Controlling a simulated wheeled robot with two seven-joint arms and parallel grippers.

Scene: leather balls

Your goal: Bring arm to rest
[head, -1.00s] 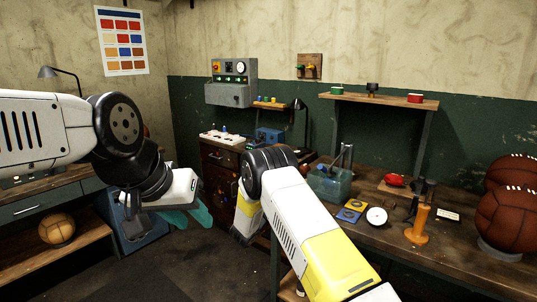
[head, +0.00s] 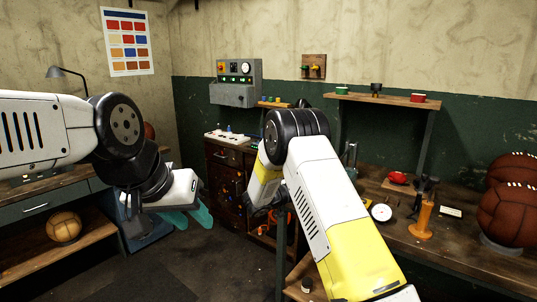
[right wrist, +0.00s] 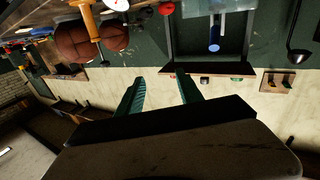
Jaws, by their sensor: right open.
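My left gripper (head: 196,211), with teal fingers, hangs in front of the left bench at the left middle of the head view. Its fingers partly overlap, so its opening is unclear, and I see no object in it. My right arm (head: 318,195), white and yellow with a black joint, is bent upward in front of the right workbench. In the head view its gripper is hidden beyond the forearm. In the right wrist view, the right gripper (right wrist: 160,90) shows two teal fingers apart with nothing between them.
The right workbench (head: 455,245) carries dark leather balls (head: 508,220), an orange-handled tool (head: 423,220) and a white dial (head: 381,212). A tan ball (head: 64,227) sits on the left lower shelf. A drawer cabinet (head: 222,170) stands behind. Dark floor (head: 205,265) between is clear.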

